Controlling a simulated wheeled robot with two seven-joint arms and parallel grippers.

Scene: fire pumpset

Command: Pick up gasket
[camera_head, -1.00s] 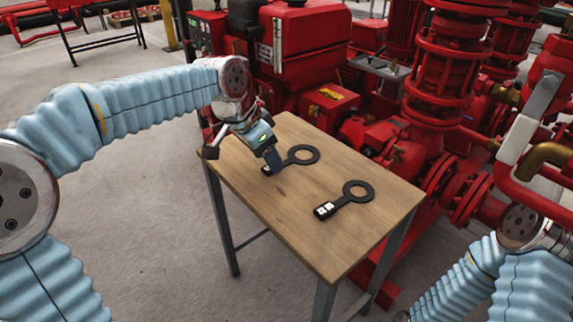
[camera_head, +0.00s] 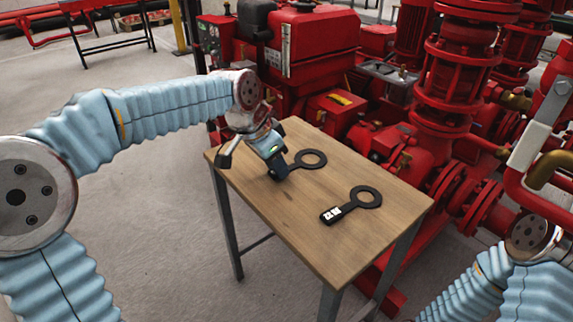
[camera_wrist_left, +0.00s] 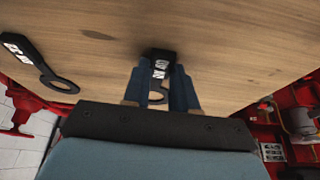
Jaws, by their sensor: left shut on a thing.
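Two black flat gaskets, each a ring with a handle and a white label, are on the wooden table (camera_head: 310,245). The far gasket (camera_head: 312,158) has its handle end at my left gripper (camera_head: 280,172). In the left wrist view, my left gripper (camera_wrist_left: 167,92) is shut on this gasket (camera_wrist_left: 160,57), with its labelled handle between the two blue fingers. In the head view the gripper hides that handle end; whether the gasket is clear of the tabletop I cannot tell. The near gasket (camera_head: 366,197) lies apart, to the right; it also shows at left in the left wrist view (camera_wrist_left: 44,66).
Red pump machinery (camera_head: 300,45) stands close behind the table, and red pipes and flanges (camera_head: 455,185) along its right side. The tabletop's front part is bare. Grey concrete floor (camera_head: 165,230) is open to the left. My right arm shows at lower right, its gripper out of sight.

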